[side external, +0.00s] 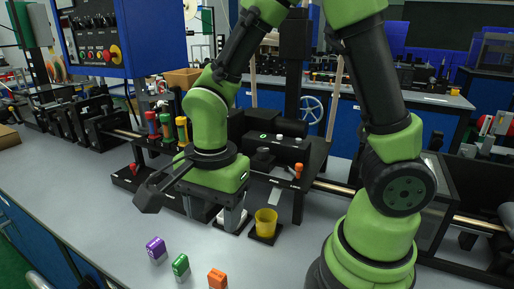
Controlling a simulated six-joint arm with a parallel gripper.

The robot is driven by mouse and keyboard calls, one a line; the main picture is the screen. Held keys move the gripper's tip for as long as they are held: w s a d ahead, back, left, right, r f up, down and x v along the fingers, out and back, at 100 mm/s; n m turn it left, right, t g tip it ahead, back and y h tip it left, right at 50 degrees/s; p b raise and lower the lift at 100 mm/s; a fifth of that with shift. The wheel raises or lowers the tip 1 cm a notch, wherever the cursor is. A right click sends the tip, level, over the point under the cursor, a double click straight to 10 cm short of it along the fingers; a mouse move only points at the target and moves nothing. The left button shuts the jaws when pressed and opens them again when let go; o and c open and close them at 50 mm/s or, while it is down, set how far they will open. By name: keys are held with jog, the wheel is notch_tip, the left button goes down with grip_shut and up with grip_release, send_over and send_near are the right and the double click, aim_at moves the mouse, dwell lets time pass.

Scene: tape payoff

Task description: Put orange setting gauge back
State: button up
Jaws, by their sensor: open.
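A small orange block with a pale lower part (217,278) stands on the grey bench at the front edge of the picture; it looks like the orange setting gauge. A purple block (156,249) and a green block (181,266) stand to its left in a slanting row. My gripper (216,218) points down behind these blocks, apart from them, with its jaws open. A black pad with a white top (229,222) shows by its right finger; whether they touch is unclear. I see nothing held between the fingers, though the gap is partly hidden.
A yellow cup (265,222) stands on a black pad just right of my gripper. Behind are a black machine stand with an orange-topped piece (298,170) and a rack of coloured handles (166,127). The front left bench is clear.

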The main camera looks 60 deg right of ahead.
jog(key=s+d+r+n+t+y, duration=0.1)
jog(key=s+d+r+n+t, duration=0.1)
jog(key=r+n, duration=0.4)
jog(key=s+d+r+n+t, duration=0.2)
jog(key=s+r+n+t, duration=0.2)
jog(key=s+r+n, duration=0.2)
jog(key=shift+s+d+r+n+t+y, duration=0.15)
jog(key=shift+s+r+n+t+y, duration=0.25)
jog(key=shift+r, duration=0.9)
jog(key=shift+w, duration=0.1)
